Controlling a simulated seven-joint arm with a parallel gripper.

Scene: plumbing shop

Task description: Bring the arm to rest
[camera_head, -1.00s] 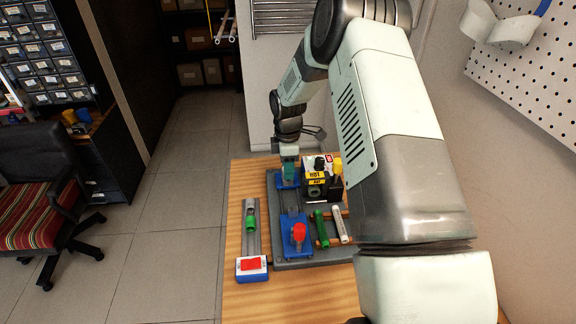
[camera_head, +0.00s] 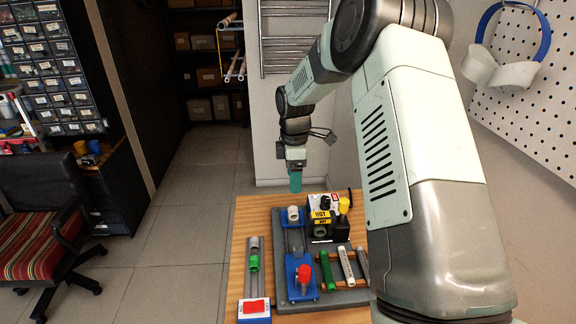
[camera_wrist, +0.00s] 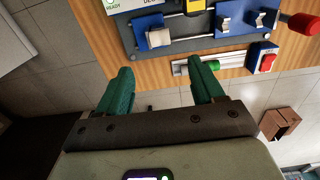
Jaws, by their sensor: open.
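My arm reaches out over the wooden bench (camera_head: 240,240). My gripper (camera_head: 295,182) hangs above the far end of the bench, over the grey base board (camera_head: 350,297), apart from everything below it. In the wrist view its two green fingers (camera_wrist: 161,90) are spread wide with nothing between them. The blue fixture with a pale fitting (camera_head: 293,214) stands on the board below the gripper. In the wrist view that fitting (camera_wrist: 157,38) lies beyond the fingertips.
A black block with a yellow "HOT" label (camera_head: 321,217) stands on the board. A red-handled blue clamp (camera_head: 302,276), a green tube (camera_head: 327,272) and a white tube (camera_head: 346,265) are nearer. A rail with a green piece (camera_head: 254,263) lies left. A chair (camera_head: 38,235) stands on the floor.

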